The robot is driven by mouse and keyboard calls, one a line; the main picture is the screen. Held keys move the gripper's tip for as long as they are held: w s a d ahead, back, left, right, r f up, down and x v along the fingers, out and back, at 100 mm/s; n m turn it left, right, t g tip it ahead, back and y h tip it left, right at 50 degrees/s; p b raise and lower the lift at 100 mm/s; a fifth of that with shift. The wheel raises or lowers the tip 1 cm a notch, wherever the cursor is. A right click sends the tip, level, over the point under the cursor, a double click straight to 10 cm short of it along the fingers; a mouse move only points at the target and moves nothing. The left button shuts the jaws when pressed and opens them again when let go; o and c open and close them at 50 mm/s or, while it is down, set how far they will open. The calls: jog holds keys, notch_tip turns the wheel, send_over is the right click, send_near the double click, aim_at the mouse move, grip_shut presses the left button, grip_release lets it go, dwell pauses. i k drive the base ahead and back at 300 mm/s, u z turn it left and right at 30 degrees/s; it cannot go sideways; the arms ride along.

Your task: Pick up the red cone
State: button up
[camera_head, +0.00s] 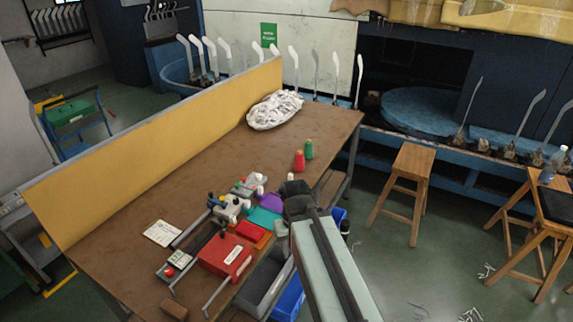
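The red cone (299,160) stands upright on the brown table (215,165), near its right edge. A green cone (309,150) stands close beside it, a little behind and to the right. My arm reaches in from the lower right. Its dark end, my gripper (293,188), is over the table's right edge, nearer the camera than the red cone and apart from it. The fingers are too small and dark to tell open from shut.
A white bundle (274,110) lies at the table's far end. A yellow partition (160,150) runs along the left side. A red box (225,256) and colored cloths (262,217) crowd the near part. The table's middle is clear. A wooden stool (412,165) stands right.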

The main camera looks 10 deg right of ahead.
aim_at(299, 163)
jog(key=u, duration=4.3)
jog(key=k, duration=2.95)
jog(key=z, duration=1.15)
jog(key=i, duration=0.5)
jog(key=u, duration=0.1)
